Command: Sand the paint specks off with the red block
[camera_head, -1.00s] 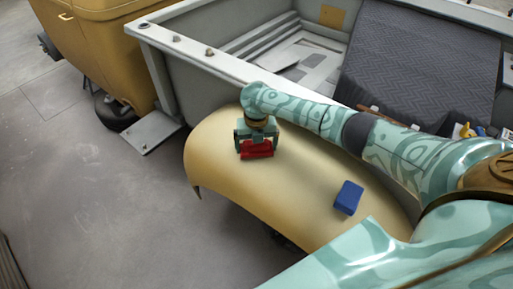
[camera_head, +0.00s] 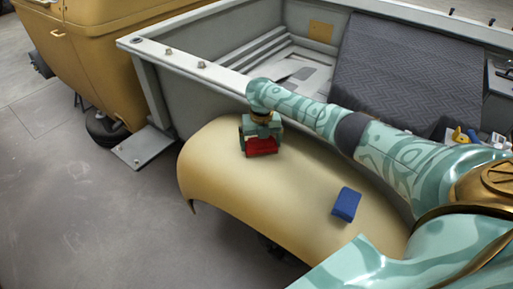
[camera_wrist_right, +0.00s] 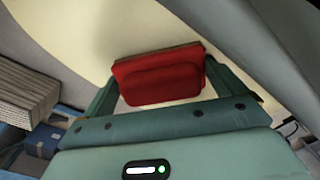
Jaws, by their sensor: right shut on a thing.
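The red block (camera_head: 262,146) is between the fingers of my right gripper (camera_head: 261,143), which is shut on it. The gripper holds the block at the upper surface of the curved cream-yellow fender (camera_head: 225,175), near its left end. In the right wrist view the red block (camera_wrist_right: 160,77) sits between the two green fingers (camera_wrist_right: 160,85) with the pale panel behind it. I cannot tell whether the block touches the panel. I can make out no paint specks; the block and gripper hide part of the surface. My left gripper is not in view.
A blue block (camera_head: 346,204) lies on the fender to the right. Behind the fender stands a grey open truck bed (camera_head: 215,82) with a dark quilted pad (camera_head: 405,65) inside. A yellow vehicle body (camera_head: 85,50) is at upper left. Open grey floor (camera_head: 80,220) lies at left.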

